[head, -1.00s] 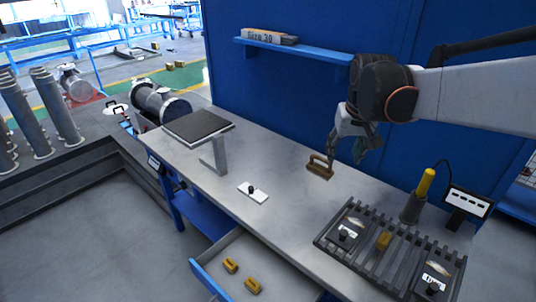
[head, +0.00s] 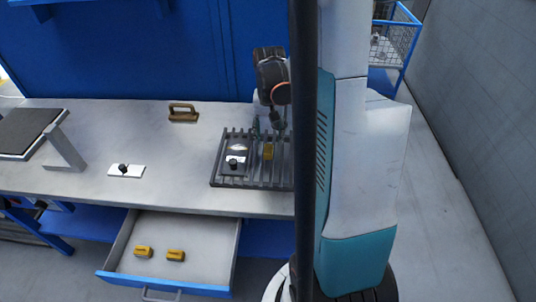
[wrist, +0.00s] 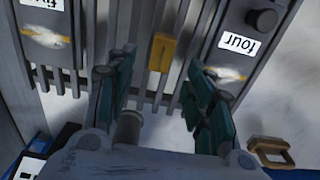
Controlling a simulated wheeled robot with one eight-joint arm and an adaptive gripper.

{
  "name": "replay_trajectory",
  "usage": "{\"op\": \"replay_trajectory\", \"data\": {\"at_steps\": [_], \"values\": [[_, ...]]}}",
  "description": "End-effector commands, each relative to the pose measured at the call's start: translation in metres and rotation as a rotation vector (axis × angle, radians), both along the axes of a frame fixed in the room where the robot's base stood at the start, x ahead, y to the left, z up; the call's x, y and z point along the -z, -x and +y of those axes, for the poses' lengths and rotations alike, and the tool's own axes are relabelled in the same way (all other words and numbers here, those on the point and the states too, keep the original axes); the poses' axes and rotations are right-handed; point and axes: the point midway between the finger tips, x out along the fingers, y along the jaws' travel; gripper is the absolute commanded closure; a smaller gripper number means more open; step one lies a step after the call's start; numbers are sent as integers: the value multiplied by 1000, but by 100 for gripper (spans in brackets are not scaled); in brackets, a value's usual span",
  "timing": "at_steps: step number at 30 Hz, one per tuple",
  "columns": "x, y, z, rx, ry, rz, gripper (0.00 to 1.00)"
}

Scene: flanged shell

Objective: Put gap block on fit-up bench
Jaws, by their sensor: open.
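A small yellow block (head: 268,152), which looks like a gap block, sits on the dark slatted rack (head: 228,182) on the grey bench (head: 90,185). In the wrist view the yellow block (wrist: 161,52) lies between two slats, ahead of my fingertips and roughly centred between them. My gripper (head: 268,127) is over the back of the rack, pointing down. In the wrist view my gripper (wrist: 158,72) has its teal fingers spread, with nothing held. Two more yellow blocks, a left one (head: 143,252) and a right one (head: 176,255), lie in the open drawer (head: 205,245).
A brown handled object (head: 183,112) stands on the bench left of the rack. A white plate with a black knob (head: 126,170) and a dark-topped stand (head: 28,132) are further left. The blue wall (head: 150,60) rises behind. My column hides the rack's right part.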

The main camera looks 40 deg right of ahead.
Motion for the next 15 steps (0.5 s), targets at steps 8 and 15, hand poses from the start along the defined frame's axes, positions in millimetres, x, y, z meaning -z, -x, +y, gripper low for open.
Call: {"op": "replay_trajectory", "data": {"at_steps": [8, 15], "values": [[17, 0, 1, -1, 0, 0, 52], [51, 1, 4, -1, 0, 0, 52]]}}
